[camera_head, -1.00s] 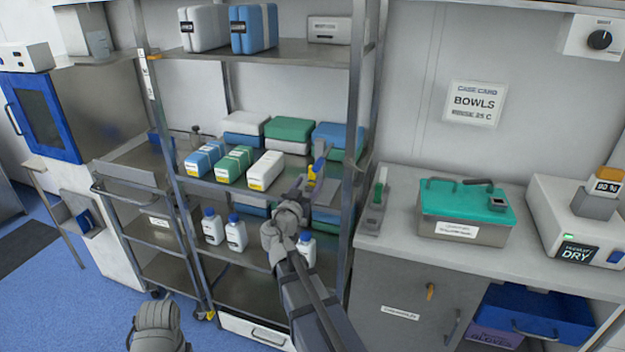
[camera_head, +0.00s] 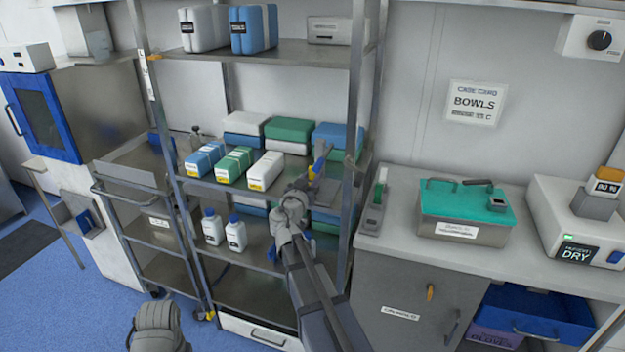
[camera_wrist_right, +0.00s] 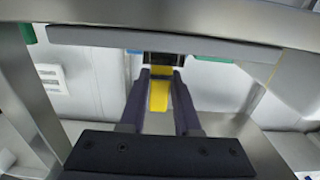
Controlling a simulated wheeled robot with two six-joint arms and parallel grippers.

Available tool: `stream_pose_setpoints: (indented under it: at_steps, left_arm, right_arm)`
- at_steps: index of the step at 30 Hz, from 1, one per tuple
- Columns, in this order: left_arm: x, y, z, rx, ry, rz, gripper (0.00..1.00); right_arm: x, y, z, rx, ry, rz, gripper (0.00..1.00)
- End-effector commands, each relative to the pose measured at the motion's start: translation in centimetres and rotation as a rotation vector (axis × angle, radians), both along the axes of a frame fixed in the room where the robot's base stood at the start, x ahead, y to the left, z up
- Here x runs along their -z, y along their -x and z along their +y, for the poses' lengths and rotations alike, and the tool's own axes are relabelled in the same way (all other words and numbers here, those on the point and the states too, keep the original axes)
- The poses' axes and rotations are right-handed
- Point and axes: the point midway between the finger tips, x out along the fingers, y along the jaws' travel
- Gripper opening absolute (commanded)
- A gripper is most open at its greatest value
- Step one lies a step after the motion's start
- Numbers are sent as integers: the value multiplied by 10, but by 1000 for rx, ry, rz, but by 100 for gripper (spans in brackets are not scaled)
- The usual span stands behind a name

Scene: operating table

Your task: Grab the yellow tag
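The yellow tag (camera_wrist_right: 159,92) shows in the right wrist view as a narrow upright strip below a dark holder at the shelf edge. My right gripper (camera_wrist_right: 161,82) has its two dark fingers on either side of the tag, with a slight gap seeming to remain. In the head view my right gripper (camera_head: 318,162) reaches to the right side of the rack's middle shelf, and the arm hides much of that spot. My left gripper is not in view; only a grey part of my left arm shows at the bottom.
The metal rack (camera_head: 357,90) has posts close to my right gripper. A white box (camera_head: 266,171) and a green box (camera_head: 235,165) lie to its left. White bottles (camera_head: 236,234) stand on the shelf below. A counter with a teal-lidded box (camera_head: 465,202) is to the right.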

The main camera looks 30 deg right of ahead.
Motion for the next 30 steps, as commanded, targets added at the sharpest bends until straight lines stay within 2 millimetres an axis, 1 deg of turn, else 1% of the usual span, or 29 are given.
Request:
stream_pose_setpoints:
  at_steps: [1, 6, 8, 23, 26, 30]
  left_arm:
    - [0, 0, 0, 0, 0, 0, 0]
    - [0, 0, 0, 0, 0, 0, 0]
    - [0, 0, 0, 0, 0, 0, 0]
    - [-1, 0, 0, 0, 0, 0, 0]
    - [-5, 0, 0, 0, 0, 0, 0]
    - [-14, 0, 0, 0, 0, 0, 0]
  right_arm:
    - [0, 0, 0, 0, 0, 0, 24]
    - [0, 0, 0, 0, 0, 0, 5]
    - [0, 0, 0, 0, 0, 0, 0]
    - [-1, 0, 0, 0, 0, 0, 0]
    - [-4, 0, 1, 0, 0, 0, 0]
    - [-14, -1, 1, -1, 0, 0, 0]
